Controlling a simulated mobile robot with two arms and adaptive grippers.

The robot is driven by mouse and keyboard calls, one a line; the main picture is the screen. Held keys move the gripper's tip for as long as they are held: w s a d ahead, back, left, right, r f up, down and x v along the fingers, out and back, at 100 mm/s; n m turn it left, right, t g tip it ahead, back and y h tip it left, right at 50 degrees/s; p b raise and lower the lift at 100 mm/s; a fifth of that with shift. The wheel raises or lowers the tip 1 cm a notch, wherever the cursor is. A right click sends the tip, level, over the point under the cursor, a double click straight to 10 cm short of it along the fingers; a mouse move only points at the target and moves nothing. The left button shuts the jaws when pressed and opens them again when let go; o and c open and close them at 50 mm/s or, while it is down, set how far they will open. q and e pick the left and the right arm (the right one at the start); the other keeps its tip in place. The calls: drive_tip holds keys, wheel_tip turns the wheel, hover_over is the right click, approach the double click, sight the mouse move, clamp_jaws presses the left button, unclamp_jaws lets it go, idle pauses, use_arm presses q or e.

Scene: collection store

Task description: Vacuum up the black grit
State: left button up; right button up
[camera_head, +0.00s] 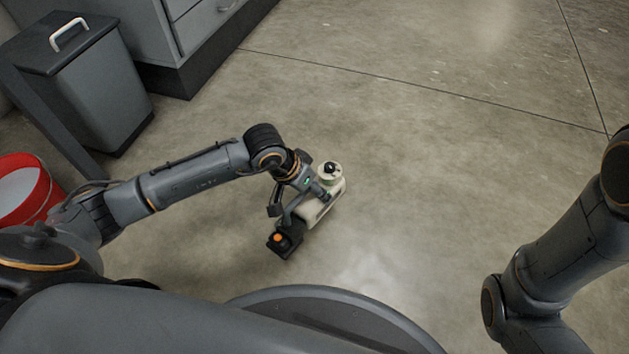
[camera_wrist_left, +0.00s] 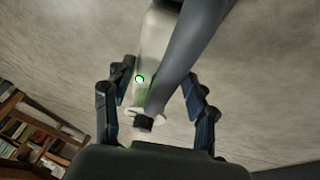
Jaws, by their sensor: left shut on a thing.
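A small hand-held vacuum (camera_head: 322,207), cream with a dark handle and a black end bearing an orange button, is held low over the floor, in the middle of the head view. I cannot tell whether it touches the floor. My left gripper (camera_head: 300,190) is shut on its handle. In the left wrist view, the fingers of my left gripper (camera_wrist_left: 152,105) flank the dark handle, with the vacuum's cream body (camera_wrist_left: 157,45) and a green light beyond. I cannot make out any black grit on the floor. My right gripper is out of view; only the arm shows.
A grey bin (camera_head: 100,95) with a white handle and a grey drawer cabinet (camera_head: 190,30) stand upper left. A red bucket (camera_head: 42,208) is at the left edge. A bookshelf (camera_wrist_left: 35,135) shows in the wrist view. The concrete floor (camera_head: 440,130) is open right and ahead.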

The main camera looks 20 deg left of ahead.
use_arm(q)
drive_tip(key=shift+r+p, duration=0.65)
drive_tip(key=shift+r, duration=0.8)
